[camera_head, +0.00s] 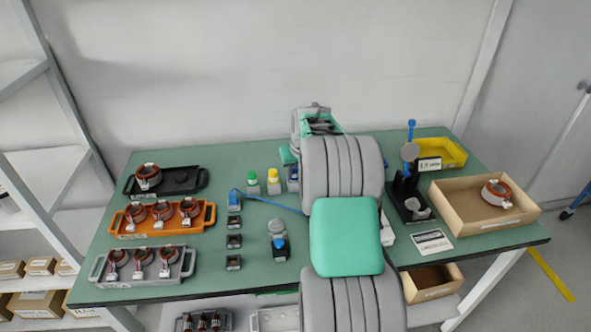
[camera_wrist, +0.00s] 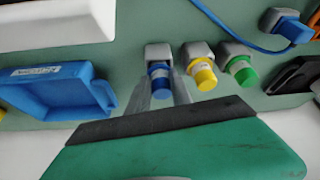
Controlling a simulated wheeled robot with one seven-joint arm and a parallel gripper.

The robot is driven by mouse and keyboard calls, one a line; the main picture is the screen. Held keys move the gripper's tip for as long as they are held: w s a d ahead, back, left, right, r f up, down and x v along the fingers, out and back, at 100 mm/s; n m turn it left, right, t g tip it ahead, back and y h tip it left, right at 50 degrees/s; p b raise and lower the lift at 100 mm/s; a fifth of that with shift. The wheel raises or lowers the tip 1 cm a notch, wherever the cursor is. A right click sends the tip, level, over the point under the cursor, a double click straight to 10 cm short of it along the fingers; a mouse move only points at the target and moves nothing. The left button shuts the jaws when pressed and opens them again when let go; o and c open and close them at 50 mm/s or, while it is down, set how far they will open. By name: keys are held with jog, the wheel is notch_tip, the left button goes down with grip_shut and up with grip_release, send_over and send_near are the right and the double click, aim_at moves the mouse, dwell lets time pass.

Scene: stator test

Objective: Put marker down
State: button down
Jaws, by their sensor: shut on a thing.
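A blue-capped marker (camera_wrist: 160,72) with a white label stands in a small grey holder (camera_wrist: 157,50) in the wrist view. My gripper (camera_wrist: 160,88) is shut on this marker, one finger on each side. The lower part of the marker is inside or against the holder; I cannot tell how deep it sits. A yellow marker (camera_wrist: 203,75) and a green marker (camera_wrist: 241,70) stand in their own grey holders to the right. In the head view the yellow marker (camera_head: 273,175) and green marker (camera_head: 252,178) show left of my arm, which hides most of my gripper.
A blue tray (camera_wrist: 55,95) lies left of the blue marker in the wrist view. A blue device with a cable (camera_head: 234,197), black (camera_head: 188,180), orange (camera_head: 134,229) and grey (camera_head: 97,268) trays are on the green table. A cardboard box (camera_head: 450,205) and yellow bin (camera_head: 455,150) stand at right.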

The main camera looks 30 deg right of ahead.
jog(key=c, duration=1.1)
grip_release()
jog(key=shift+c, duration=0.2)
jog(key=shift+r, duration=0.1)
jog(key=shift+s+r, duration=0.1)
jog(key=shift+r, duration=0.2)
jog(key=b+v, duration=0.1)
jog(key=v, duration=1)
jog(key=s+a+n, duration=0.1)
jog(key=s+a, duration=0.2)
jog(key=a, duration=0.5)
jog(key=s+a, duration=0.3)
jog(key=a, duration=0.5)
jog(key=s+a+f+n, duration=0.1)
jog(key=s+a+f, duration=0.1)
jog(key=s+a, duration=0.4)
jog(key=s+a+f+n+g+y, duration=0.1)
jog(key=s+a+f, duration=0.2)
jog(key=s+a, duration=0.3)
jog(key=s, duration=0.3)
jog(key=shift+s+a+f, duration=0.2)
